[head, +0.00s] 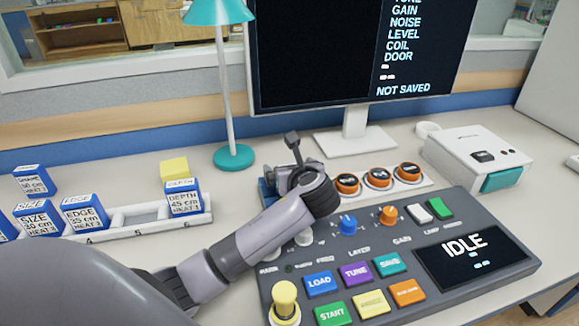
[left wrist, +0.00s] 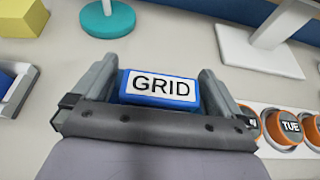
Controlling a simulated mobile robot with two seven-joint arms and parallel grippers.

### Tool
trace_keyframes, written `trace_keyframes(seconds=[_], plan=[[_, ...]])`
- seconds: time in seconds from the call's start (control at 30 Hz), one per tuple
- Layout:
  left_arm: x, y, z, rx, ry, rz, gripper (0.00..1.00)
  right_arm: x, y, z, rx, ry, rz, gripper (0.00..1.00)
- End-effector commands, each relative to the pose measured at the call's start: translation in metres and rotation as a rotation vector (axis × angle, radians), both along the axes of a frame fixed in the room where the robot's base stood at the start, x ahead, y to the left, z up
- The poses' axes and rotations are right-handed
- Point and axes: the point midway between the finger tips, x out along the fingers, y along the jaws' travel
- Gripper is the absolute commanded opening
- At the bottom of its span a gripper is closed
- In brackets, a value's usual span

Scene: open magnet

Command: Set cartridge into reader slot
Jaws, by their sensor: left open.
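My left gripper (head: 283,175) reaches over the desk just behind the console's upper left corner. In the left wrist view its two fingers (left wrist: 158,78) are apart, with a blue cartridge with a white GRID label (left wrist: 163,87) between them. Slight gaps seem to show at its sides. In the head view only a bit of blue (head: 266,189) shows beside the gripper; the arm hides the rest. Other blue cartridges, SIZE (head: 40,222), EDGE (head: 85,214) and DEPTH (head: 184,198), stand at the left. I cannot make out a reader slot for certain. My right gripper is out of view.
A white rack (head: 140,219) lies left of my arm, with a yellow block (head: 174,169) behind. A teal lamp (head: 234,157), a monitor stand (head: 354,140) and orange-rimmed dials (head: 378,177) stand behind the console (head: 395,255). A white device (head: 478,150) stands at right.

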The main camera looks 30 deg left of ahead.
Motion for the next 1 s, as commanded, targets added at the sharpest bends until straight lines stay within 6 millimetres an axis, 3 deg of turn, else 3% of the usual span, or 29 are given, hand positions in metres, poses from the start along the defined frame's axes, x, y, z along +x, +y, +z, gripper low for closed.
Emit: trace_keyframes(seconds=[0.2,1.0], plan=[[-0.013,-0.016,0.016,-0.001,0.001,-0.002,1.00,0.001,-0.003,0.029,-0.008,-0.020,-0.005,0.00],[-0.064,-0.075,0.045,-0.002,0.000,-0.001,1.00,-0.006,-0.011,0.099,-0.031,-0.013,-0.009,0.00]])
